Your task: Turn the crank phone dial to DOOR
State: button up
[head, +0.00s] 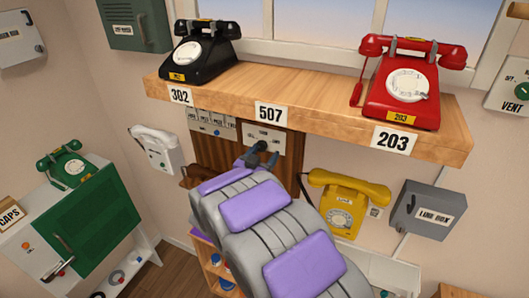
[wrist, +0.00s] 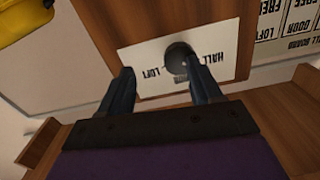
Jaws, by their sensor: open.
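The crank phone's dial is a dark round knob (wrist: 179,56) on a white plate (wrist: 150,80) set in a brown wooden panel. In the wrist view the plate appears upside down, with HALL right of the knob and LOFT left; a small marking below the knob is unreadable. My gripper (wrist: 162,78) is open, its two dark fingers pointing at the plate. The knob lies just beyond the fingertips, closer to the right finger; I cannot tell whether they touch. In the head view my gripper (head: 260,158) is at the white plate (head: 268,136), partly covering the knob.
A wooden shelf (head: 300,97) overhangs the panel, with a black phone (head: 201,55) and a red phone (head: 405,85). A yellow phone (head: 345,203) hangs right of my arm, a white phone (head: 157,148) left. A HALL BOARD label card (wrist: 287,35) is beside the plate.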

jog(key=shift+w+a+r, duration=0.1)
jog(key=shift+w+a, duration=0.1)
jog(key=shift+a, duration=0.05)
jog(key=a, duration=0.1)
jog(key=w+a, duration=0.1)
jog(key=a+f, duration=0.1)
jog(key=shift+w+a, duration=0.2)
jog(key=shift+w, duration=0.15)
jog(key=d, duration=0.2)
jog(key=shift+s+d+r, duration=0.2)
jog(key=shift+d, duration=0.1)
jog(key=shift+c, duration=1.2)
jog(key=shift+d, duration=0.1)
jog(key=shift+c, duration=0.9)
jog(key=shift+a+f, duration=0.15)
jog(key=shift+a, duration=0.5)
jog(key=c, duration=0.4)
jog(key=shift+c, duration=1)
jog(key=shift+d, duration=0.15)
jog(key=shift+c, duration=0.2)
